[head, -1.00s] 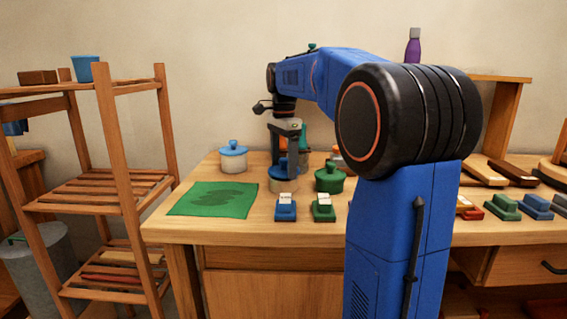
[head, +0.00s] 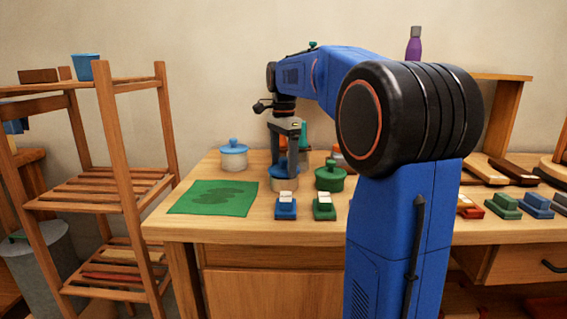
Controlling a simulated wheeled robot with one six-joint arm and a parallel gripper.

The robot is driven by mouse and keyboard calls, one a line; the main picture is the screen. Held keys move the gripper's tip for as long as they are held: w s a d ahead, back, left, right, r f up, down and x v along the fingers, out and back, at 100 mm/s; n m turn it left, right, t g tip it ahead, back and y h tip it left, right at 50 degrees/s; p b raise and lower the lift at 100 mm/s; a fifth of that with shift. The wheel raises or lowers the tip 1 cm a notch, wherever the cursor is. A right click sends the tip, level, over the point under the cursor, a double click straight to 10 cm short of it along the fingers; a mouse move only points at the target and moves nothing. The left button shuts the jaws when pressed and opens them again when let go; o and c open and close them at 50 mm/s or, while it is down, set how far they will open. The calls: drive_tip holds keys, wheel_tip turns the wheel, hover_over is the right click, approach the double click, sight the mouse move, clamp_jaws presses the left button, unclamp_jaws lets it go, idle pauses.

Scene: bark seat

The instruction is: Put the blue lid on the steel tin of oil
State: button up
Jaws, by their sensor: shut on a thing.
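My gripper (head: 285,166) points down over the table and is shut on a blue lid (head: 279,172). The lid is at the top of a tan-looking round tin (head: 284,184), directly below the fingers. The fingers hide part of the lid, and I cannot tell whether it is fully seated or slightly above the rim. I cannot make out any oil inside.
A pale pot with a blue lid (head: 233,155) stands to the left, and a green lidded pot (head: 330,177) close on the right. A blue block (head: 286,208) and a green block (head: 324,209) are in front. A green mat (head: 214,198) lies at left.

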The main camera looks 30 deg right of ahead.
drive_tip(key=shift+f, duration=0.4)
drive_tip(key=o, duration=1.1)
drive_tip(key=shift+r, duration=3.45)
